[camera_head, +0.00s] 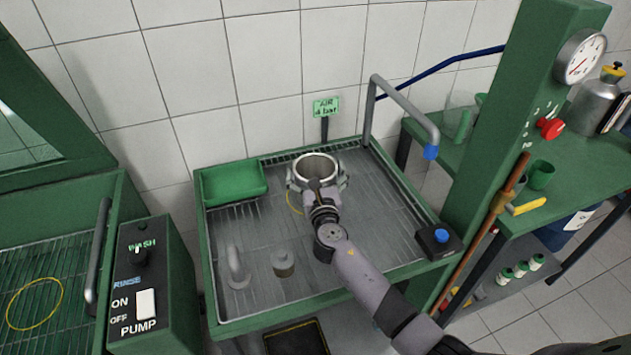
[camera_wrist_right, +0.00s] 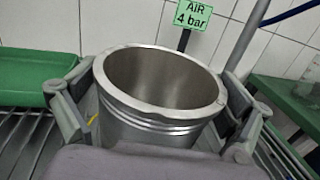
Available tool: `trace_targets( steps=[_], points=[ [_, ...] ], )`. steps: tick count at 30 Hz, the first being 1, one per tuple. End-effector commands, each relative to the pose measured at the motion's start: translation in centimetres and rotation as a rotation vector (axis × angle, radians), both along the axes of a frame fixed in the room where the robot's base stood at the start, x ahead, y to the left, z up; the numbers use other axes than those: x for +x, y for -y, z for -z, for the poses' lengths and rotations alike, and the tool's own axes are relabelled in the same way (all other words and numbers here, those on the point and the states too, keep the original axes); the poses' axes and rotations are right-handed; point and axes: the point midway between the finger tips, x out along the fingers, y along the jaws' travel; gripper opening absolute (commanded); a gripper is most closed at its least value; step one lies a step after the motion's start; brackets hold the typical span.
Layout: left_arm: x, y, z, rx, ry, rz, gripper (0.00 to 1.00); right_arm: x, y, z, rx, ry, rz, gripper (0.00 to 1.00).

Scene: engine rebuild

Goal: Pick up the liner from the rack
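The liner (camera_head: 316,168) is a shiny metal cylinder, open at the top, standing upright at the back of the wire rack (camera_head: 385,215). In the right wrist view the liner (camera_wrist_right: 155,112) fills the middle, with its thick rim and grooved outer wall facing me. My right gripper (camera_head: 317,182) reaches in from the front, with one finger on each side of the liner. In the wrist view both fingers are at or very close to its wall; I cannot tell whether they press on it. The liner's base is hidden. My left gripper is not in view.
A green tray (camera_head: 234,183) sits left of the liner, and an air sign (camera_head: 326,107) stands behind it. A grey bent pipe (camera_head: 405,103) rises at the back right. A small metal part (camera_head: 283,263) and a curved one (camera_head: 237,268) stand at the front left.

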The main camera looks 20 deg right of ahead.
Motion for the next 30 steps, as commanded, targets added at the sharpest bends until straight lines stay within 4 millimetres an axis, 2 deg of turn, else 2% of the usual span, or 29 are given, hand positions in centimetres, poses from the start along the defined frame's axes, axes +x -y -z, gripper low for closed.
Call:
trace_targets(
  steps=[2, 20, 30],
  points=[
    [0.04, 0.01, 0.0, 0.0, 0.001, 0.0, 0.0, -0.02, 0.0, 0.01, 0.0, 0.0, 0.0, 0.88],
    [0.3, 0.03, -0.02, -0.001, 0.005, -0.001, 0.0, -0.04, -0.05, 0.05, 0.0, -0.001, -0.001, 0.48],
    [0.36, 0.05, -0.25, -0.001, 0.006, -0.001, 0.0, 0.0, -0.03, -0.54, 0.0, 0.003, -0.001, 0.47]
  ],
)
